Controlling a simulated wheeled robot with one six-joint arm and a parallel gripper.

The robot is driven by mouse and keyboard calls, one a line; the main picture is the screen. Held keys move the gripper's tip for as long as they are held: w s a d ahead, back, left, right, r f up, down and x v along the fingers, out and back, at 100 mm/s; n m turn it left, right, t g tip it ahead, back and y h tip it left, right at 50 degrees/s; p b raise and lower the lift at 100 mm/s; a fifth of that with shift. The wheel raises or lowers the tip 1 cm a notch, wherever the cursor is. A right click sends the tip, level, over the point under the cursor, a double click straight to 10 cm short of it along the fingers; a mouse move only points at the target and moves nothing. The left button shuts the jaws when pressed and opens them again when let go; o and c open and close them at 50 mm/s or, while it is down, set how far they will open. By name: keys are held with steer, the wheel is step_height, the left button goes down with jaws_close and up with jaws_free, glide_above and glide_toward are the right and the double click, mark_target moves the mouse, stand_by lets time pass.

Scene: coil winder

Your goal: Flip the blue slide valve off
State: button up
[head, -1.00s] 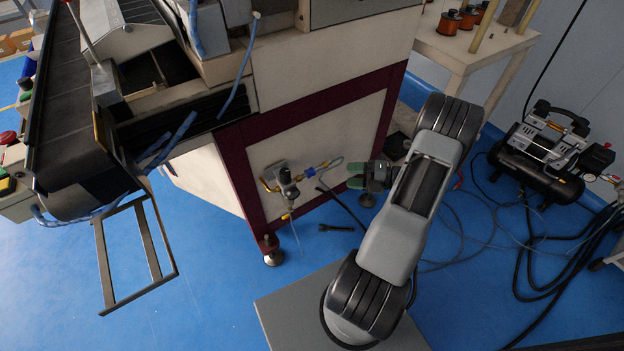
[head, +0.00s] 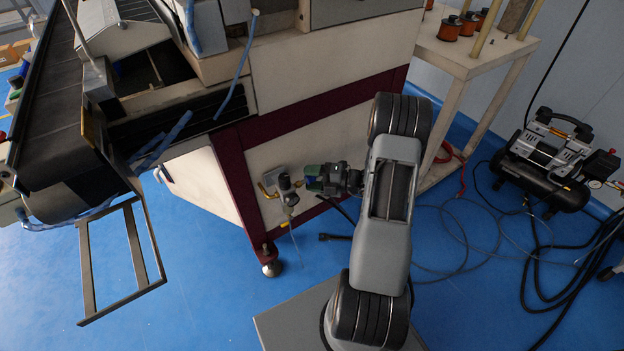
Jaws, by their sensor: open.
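My gripper (head: 312,178) is open, with its green-tipped fingers at the pneumatic fitting on the machine's lower panel. The blue slide valve is on the line just right of the filter-regulator (head: 286,188). My fingers now cover most or all of the valve. It appears to lie between or just behind the fingers, and I cannot tell whether they touch it. The valve's slide position cannot be made out.
The pale machine cabinet with a dark red frame (head: 232,165) stands directly behind the fitting. A black hose (head: 337,209) hangs below my gripper. A compressor (head: 546,160) with loose hoses stands at right.

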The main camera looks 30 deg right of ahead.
steer(key=shift+a, duration=0.1)
steer(key=shift+c, duration=0.3)
jaws_close()
